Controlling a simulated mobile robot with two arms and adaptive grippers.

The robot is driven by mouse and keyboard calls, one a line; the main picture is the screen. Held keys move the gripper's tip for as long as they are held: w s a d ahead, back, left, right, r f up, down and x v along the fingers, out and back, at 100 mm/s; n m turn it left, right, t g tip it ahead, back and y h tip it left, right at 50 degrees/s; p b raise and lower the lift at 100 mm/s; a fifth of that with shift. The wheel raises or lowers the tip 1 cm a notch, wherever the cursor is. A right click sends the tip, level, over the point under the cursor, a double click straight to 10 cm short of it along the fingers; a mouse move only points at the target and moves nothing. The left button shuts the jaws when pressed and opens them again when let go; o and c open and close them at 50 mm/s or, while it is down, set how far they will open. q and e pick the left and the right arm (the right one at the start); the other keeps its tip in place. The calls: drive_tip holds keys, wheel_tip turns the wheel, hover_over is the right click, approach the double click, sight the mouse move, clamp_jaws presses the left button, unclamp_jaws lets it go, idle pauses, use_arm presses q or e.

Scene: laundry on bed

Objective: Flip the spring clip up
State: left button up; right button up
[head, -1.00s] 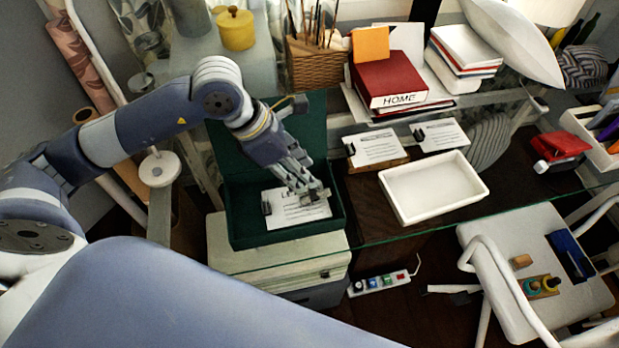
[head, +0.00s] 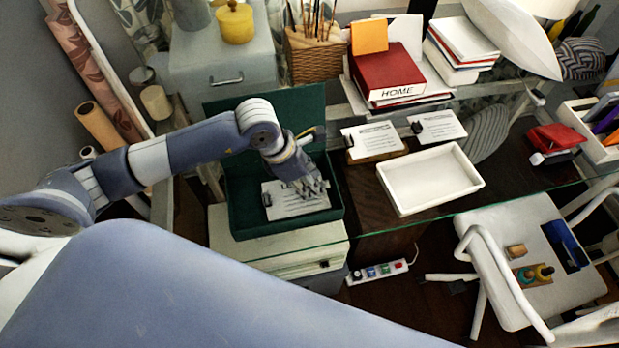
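A small clipboard with a printed white sheet (head: 290,208) lies inside an open dark green box (head: 248,224). Its dark spring clip (head: 266,196) is at the sheet's left edge; whether it is up or down is too small to tell. My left gripper (head: 314,188) is low over the right part of this sheet, apart from the clip. Its fingers point down and right, and their opening is unclear. Two more clipboards (head: 377,139) (head: 440,126) lie behind the tray, each with a dark clip at its left end. My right gripper is not in view.
The green box stands on a pale cabinet (head: 225,245), its lid raised behind. A white tray (head: 402,206) is to its right on a glass-edged table. A red book (head: 385,72) and white books (head: 465,45) are behind.

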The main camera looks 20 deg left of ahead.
use_arm(q)
clamp_jaws()
drive_tip(key=shift+r, duration=0.15)
drive_tip(key=shift+w+d+r+y, duration=0.15)
drive_tip(key=shift+r+y, duration=0.05)
drive_tip(key=shift+y, duration=0.1)
drive_tip(key=shift+w+d+r+g+y+p, duration=0.25)
drive_tip(key=shift+r+g+y+p, duration=0.2)
drive_tip(key=shift+g+y, duration=0.35)
drive_tip(key=shift+w+d+r+g+y+b, duration=0.25)
drive_tip(key=shift+g+y, duration=0.3)
drive_tip(key=shift+y, duration=0.3)
drive_tip(key=shift+d+r+g+y+b, duration=0.15)
drive_tip(key=shift+d+g+y+b, duration=0.15)
drive_tip(key=shift+g+y, duration=0.4)
drive_tip(key=shift+y, duration=0.25)
